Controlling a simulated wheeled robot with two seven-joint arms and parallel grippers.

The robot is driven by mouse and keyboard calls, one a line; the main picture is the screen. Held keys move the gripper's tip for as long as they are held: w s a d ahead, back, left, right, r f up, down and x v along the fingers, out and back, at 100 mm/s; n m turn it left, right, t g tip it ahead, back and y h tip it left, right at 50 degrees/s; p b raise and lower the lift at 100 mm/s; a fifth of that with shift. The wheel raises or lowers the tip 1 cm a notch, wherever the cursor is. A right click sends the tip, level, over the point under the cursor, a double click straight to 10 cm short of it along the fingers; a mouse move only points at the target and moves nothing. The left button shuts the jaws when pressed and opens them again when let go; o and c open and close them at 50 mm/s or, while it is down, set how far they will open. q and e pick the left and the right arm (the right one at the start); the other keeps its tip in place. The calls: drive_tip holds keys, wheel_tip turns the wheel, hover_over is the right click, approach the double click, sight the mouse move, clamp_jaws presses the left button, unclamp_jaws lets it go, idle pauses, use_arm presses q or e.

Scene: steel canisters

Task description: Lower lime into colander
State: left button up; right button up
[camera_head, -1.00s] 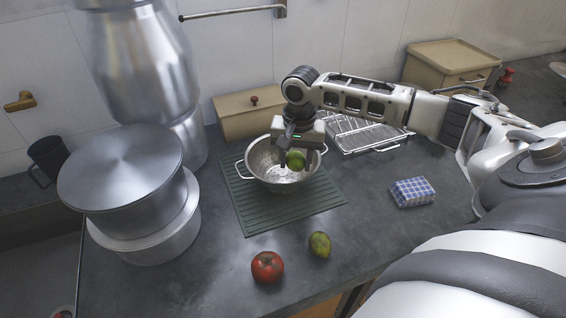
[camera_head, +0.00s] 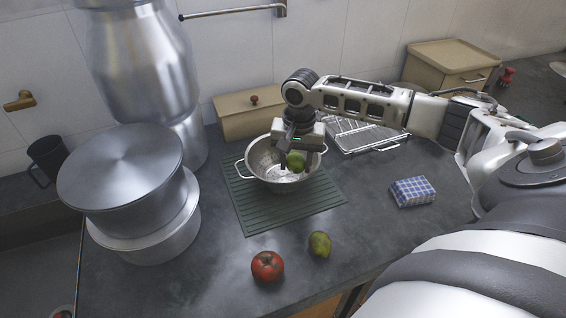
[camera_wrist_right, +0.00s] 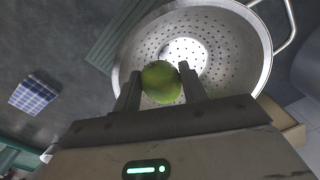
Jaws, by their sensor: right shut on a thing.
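The green lime (camera_head: 295,162) is held between the fingers of my right gripper (camera_head: 297,163), over the colander's bowl. In the right wrist view the lime (camera_wrist_right: 161,82) sits between the two fingertips of my right gripper (camera_wrist_right: 160,88), with the colander's perforated inside behind it. The steel colander (camera_head: 264,172) stands upright on a dark green ribbed mat (camera_head: 290,214). It also shows in the right wrist view (camera_wrist_right: 232,50). How far the lime is from the colander's bottom is hard to tell. My left gripper is not in view.
A red tomato (camera_head: 267,267) and a second green fruit (camera_head: 319,244) lie on the counter in front. A blue checked cloth (camera_head: 413,191) lies right. A wire rack (camera_head: 352,135) and wooden box (camera_head: 240,117) stand behind. Large steel canisters (camera_head: 130,180) stand left.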

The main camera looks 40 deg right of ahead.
drive_tip(key=o, duration=1.1)
drive_tip(key=shift+c, duration=0.2)
wheel_tip(320, 180, up, 16)
drive_tip(key=shift+s+d, duration=0.15)
drive_tip(key=shift+f, duration=0.1)
